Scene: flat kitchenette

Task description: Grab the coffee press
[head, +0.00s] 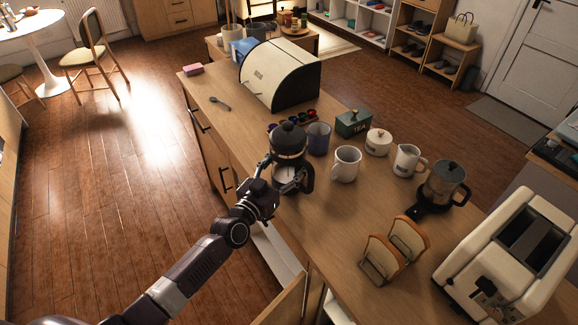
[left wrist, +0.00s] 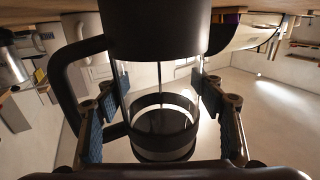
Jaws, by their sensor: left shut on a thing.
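The coffee press (head: 289,139), with a black domed lid, a clear glass body and a black handle, is upright at the left edge of the wooden counter. My left gripper (head: 270,191) is shut on its body from the near left side. In the left wrist view the press (left wrist: 160,125) fills the middle, with the blue-padded fingers on either side of the glass and the handle to the left. Whether its base touches the counter is hard to tell. My right gripper is not in view.
Close to the press stand a blue mug (head: 318,137) and a white mug (head: 346,164). Farther right are a green tea box (head: 353,122), a white jug (head: 407,160), a dark pot (head: 443,187), a toast rack (head: 394,252) and a toaster (head: 505,250). The counter (head: 225,125) is clear near the spoon.

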